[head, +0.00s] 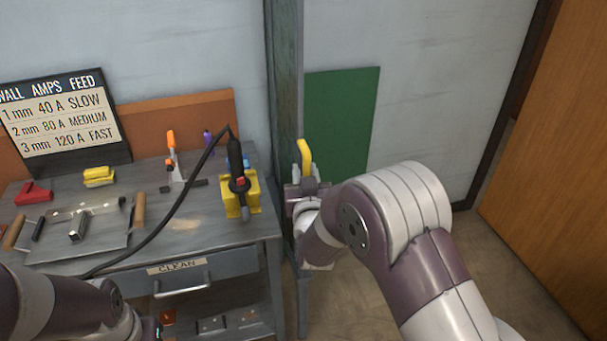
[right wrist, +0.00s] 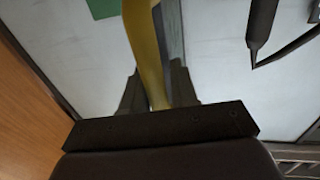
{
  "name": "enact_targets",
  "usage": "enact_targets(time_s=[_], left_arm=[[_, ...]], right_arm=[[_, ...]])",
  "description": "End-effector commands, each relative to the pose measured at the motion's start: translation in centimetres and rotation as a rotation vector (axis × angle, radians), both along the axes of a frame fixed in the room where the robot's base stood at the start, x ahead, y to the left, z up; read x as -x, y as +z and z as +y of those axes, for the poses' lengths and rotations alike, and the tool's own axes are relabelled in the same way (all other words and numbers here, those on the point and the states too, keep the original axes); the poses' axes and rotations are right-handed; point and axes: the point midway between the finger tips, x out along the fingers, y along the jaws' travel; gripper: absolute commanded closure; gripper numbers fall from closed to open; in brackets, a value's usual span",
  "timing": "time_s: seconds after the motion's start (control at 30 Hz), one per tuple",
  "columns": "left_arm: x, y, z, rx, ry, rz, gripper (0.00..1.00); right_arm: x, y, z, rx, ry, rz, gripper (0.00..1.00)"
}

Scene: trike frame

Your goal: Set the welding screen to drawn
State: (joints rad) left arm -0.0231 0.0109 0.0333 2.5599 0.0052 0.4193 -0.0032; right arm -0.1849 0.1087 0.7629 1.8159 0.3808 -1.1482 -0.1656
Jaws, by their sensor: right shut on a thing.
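A green panel (head: 340,120), which looks like the welding screen, shows flat against the pale wall just right of a grey upright post. A corner of green (right wrist: 104,8) also shows at the top of the right wrist view. My right gripper (head: 305,180) is at the post, shut on a curved yellow handle (head: 304,155). In the right wrist view the yellow handle (right wrist: 147,50) rises between the fingers. How the handle joins the panel is hidden. My left arm shows at the lower left, but its gripper is out of view.
The grey post (head: 285,90) stands at the workbench's right end. The bench (head: 190,235) holds a torch (head: 238,165) in a yellow stand (head: 238,198), its cable, and several tools. A wooden door (head: 555,150) is at the right. Open floor lies between door and bench.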

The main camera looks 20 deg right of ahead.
Motion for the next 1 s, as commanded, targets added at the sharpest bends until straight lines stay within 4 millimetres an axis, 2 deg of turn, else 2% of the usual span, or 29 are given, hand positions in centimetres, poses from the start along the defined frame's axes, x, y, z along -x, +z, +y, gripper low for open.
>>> enact_targets(time_s=[0.33,0.37,0.4,0.77,0.87,1.0], left_arm=[[0.0,0.0,0.0,0.0,0.0,0.0,0.57],[0.0,0.0,0.0,0.0,0.0,0.0,0.57],[0.0,0.0,0.0,0.0,0.0,0.0,0.57],[0.0,-0.1,0.0,0.0,0.0,0.0,0.57],[0.0,-0.2,0.0,0.0,0.0,0.0,0.57],[0.0,-0.4,0.0,0.0,0.0,0.0,0.57]], right_arm=[[0.2,-0.3,-0.3,-0.002,-0.009,0.007,1.0],[0.2,-0.3,-0.3,-0.002,-0.009,0.007,0.66],[0.2,-0.3,-0.3,-0.002,-0.009,0.007,0.56],[0.6,-0.2,0.0,-0.001,-0.003,0.004,0.56],[2.0,-0.3,0.3,-0.001,-0.001,0.005,0.56],[5.3,-0.2,0.7,-0.002,-0.001,0.004,0.56]])
